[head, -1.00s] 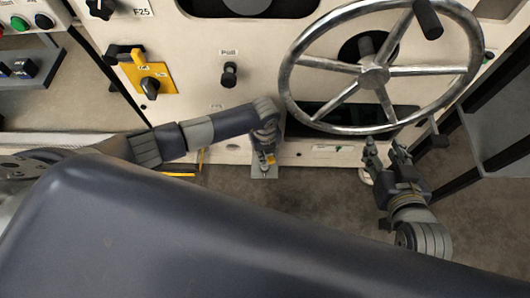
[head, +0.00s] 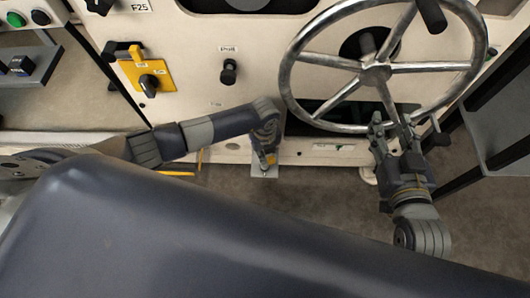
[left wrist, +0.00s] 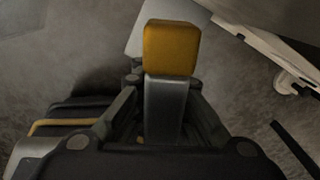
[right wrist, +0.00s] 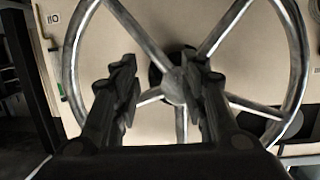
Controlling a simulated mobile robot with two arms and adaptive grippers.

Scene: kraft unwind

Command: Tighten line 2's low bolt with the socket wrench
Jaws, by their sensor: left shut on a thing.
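My left gripper (head: 265,150) points down at the foot of the cream machine front. In the left wrist view my left gripper (left wrist: 163,100) is shut on a grey tool with a yellow block (left wrist: 171,48) on its end, which I take to be the socket wrench. The yellow part also shows small in the head view (head: 271,158). The low bolt cannot be made out in any view. My right gripper (head: 391,120) is open at the lower rim of the handwheel; the right wrist view shows nothing held between its fingers (right wrist: 160,85).
The large metal handwheel (head: 376,74) stands out from the machine front, close to my right gripper. A black knob (head: 229,71) and a yellow switch plate (head: 134,73) are on the panel. A grey plate (head: 263,172) lies low under my left gripper. Open floor is in front.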

